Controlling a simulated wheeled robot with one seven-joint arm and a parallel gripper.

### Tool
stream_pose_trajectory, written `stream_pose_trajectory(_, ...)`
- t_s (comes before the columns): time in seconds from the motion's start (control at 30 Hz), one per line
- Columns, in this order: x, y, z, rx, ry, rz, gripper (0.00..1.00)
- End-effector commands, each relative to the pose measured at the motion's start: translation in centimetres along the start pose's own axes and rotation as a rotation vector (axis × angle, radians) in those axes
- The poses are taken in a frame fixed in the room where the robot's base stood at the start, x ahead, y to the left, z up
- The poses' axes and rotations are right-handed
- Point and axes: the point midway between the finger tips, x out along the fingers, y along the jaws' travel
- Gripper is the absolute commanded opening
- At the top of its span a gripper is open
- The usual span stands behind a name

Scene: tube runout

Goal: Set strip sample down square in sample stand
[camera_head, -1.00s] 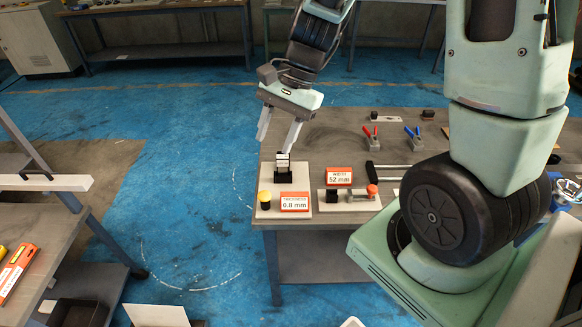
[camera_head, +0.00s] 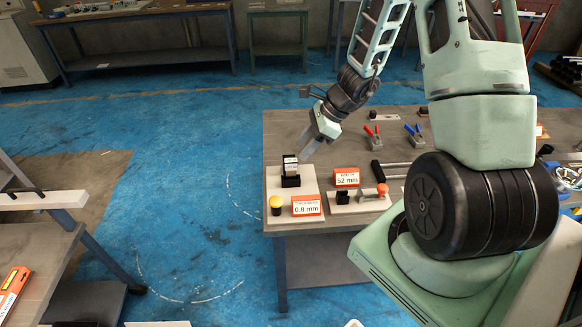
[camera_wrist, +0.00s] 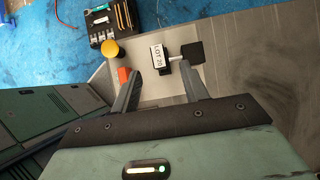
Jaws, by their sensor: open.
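A small block with a white "LOT 20" label (camera_wrist: 158,58), which looks like the strip sample, stands at the thickness station on the table. It also shows in the head view as a pale-topped piece (camera_head: 290,160) on a black holder (camera_head: 291,181). I cannot tell whether it sits square, or whether this holder is the sample stand. My gripper (camera_wrist: 160,75) is open, with the labelled block just beyond and between its fingertips. In the head view my gripper (camera_head: 306,148) is beside the block, above and to its right. I see no contact.
The pale station base (camera_head: 312,178) carries a yellow button (camera_head: 276,201) and a 0.8 mm display (camera_head: 306,205). Right of it are a 52 mm display (camera_head: 346,177) and a red knob (camera_head: 382,188). Red pliers (camera_head: 372,132) and blue pliers (camera_head: 414,131) lie behind.

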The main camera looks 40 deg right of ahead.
Motion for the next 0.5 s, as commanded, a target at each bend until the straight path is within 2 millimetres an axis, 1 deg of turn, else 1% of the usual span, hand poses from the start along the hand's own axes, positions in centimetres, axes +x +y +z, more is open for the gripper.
stream_pose_trajectory(0.03, 0.8, 0.0, 0.0, 0.000, -0.002, 0.003, 0.45)
stream_pose_trajectory(0.1, 1.4, 0.0, 0.0, 0.000, 0.000, 0.001, 0.45)
stream_pose_trajectory(0.27, 2.3, 0.0, 0.1, -0.001, -0.001, 0.002, 0.45)
stream_pose_trajectory(0.37, 3.5, 0.1, 0.1, 0.000, 0.000, 0.003, 0.45)
stream_pose_trajectory(0.5, 5.7, 0.2, 0.2, -0.001, -0.001, 0.003, 0.45)
